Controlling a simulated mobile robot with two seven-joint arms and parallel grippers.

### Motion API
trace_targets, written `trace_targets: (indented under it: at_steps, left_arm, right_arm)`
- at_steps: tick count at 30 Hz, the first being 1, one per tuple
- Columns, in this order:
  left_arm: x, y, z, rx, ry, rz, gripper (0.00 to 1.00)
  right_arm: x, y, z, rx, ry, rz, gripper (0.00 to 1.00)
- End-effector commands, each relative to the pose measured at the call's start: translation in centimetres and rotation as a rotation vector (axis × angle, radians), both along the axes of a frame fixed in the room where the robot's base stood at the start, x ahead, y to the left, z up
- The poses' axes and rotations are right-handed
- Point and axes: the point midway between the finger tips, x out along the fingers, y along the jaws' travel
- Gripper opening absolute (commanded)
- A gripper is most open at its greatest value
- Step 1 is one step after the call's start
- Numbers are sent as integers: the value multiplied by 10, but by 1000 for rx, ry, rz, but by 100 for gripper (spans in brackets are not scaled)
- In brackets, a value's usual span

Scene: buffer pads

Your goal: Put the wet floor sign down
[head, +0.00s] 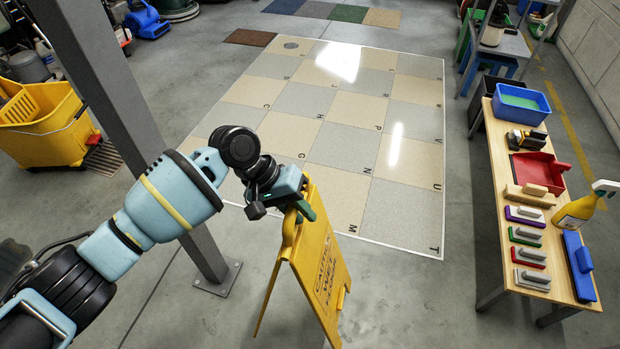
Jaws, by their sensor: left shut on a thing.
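The wet floor sign (323,275) is a yellow folding A-frame with dark lettering, at the lower middle of the head view. My left gripper (299,207) is shut on its top edge. The sign hangs upright and slightly tilted, with its two panels spread apart. Its lower end runs close to the bottom of the picture, and I cannot tell whether its feet touch the floor. My right gripper is not in view.
A tiled floor patch (405,212) with lettered squares lies beyond the sign. A grey post (150,130) stands left of it. A yellow mop bucket (45,125) is at the left. A wooden bench (500,175) with pads, a blue tub and a spray bottle stands right.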

Motion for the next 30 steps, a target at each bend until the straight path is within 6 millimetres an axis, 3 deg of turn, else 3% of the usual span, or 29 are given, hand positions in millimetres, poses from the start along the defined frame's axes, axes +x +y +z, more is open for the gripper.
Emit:
trace_targets:
  at_steps: [8, 18, 24, 30]
  left_arm:
    - [-4, 64, 31, -8, -5, 98, 0]
    - [-36, 171, 85, -8, -5, 243, 0]
    - [-57, 210, 107, -2, -9, 286, 0]
    - [-69, 226, 117, 4, -12, 304, 0]
  right_arm:
    - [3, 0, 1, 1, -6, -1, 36]
    - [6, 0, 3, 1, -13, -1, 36]
    - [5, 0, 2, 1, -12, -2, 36]
    - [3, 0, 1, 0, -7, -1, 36]
